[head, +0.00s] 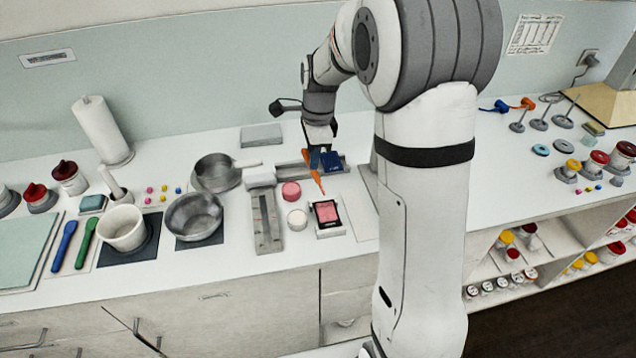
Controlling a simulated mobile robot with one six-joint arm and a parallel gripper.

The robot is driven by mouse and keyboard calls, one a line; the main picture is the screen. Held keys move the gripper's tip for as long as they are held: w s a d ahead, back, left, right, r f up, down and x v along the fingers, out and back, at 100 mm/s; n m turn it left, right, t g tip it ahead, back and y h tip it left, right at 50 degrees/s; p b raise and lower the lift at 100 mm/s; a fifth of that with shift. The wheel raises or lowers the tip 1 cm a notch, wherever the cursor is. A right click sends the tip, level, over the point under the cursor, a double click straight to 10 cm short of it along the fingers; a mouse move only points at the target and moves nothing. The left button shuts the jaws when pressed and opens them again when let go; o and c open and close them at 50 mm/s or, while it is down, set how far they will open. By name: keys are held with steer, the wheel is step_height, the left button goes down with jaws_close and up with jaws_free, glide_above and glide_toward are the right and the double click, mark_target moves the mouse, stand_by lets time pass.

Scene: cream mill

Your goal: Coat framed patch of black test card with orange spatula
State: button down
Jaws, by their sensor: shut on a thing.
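My gripper (320,146) is shut on the orange spatula (317,179), above the back of the counter. The spatula hangs tilted, its tip down to the right, near the far edge of the black test card. The black test card (314,222) lies on a small white holder (332,234) in front of the gripper. Its framed patch (327,212) shows pink over most of the inside. I cannot tell whether the spatula tip touches anything. My arm hides the counter to the right of the card.
A pink-topped jar (290,191) and a white jar (297,219) stand left of the card. A grey slotted block (265,225) lies further left, by metal pans (193,216). A dark blue block (332,161) sits close beside the spatula. The counter strip before the card is clear.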

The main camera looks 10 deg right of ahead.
mark_target(316, 176)
steer(key=shift+s+f+b, duration=0.2)
steer(key=shift+s+b, duration=0.2)
steer(key=shift+b, duration=0.85)
steer(key=shift+s+f+b, duration=1.05)
steer(key=shift+f+b, duration=0.1)
steer(key=shift+b, duration=1.8)
steer(key=shift+f+b, duration=0.35)
steer(key=shift+f, duration=0.4)
steer(key=shift+w+p, duration=0.8)
steer(key=shift+w, duration=0.7)
steer(key=shift+r, duration=0.1)
